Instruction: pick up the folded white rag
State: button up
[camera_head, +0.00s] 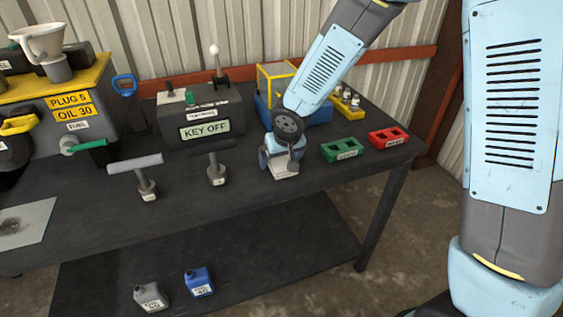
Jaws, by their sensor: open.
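My gripper (281,157) is open and points down at the right-centre of the dark bench. A small white folded thing, which looks like the rag (285,171), lies on the bench top directly under and between the fingers. The gripper covers its back part. I cannot tell whether the fingers touch it.
A green tray (342,150) and a red tray (389,139) lie right of my gripper. A T-handled post (217,172) and the "KEY OFF" box (200,118) stand left. A yellow-and-blue rack (264,108) is behind. A pale stained sheet (36,210) lies far left.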

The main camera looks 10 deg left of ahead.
aim_at(282, 159)
jog(key=shift+c, duration=0.2)
jog(key=c, duration=1)
jog(key=shift+r, duration=0.15)
notch_tip(282, 159, up, 4)
jog(key=shift+d, duration=0.15)
jog(key=s+d+r, duration=0.1)
jog(key=s+r, duration=0.1)
jog(key=r, duration=0.1)
jog(key=s+d+r, duration=0.1)
jog(key=r, duration=0.1)
jog(key=shift+s+d+r, duration=0.1)
jog(key=shift+s+d, duration=0.2)
jog(key=shift+s, duration=0.1)
jog(key=shift+s+d+r, duration=0.65)
jog(key=shift+s+d, duration=0.2)
jog(key=shift+s, duration=0.4)
jog(key=shift+s+d+r, duration=0.7)
jog(key=shift+s+d, duration=0.2)
jog(key=shift+s, duration=0.4)
jog(key=shift+s+d+r, duration=0.65)
jog(key=shift+s+d, duration=0.2)
jog(key=shift+s, duration=0.4)
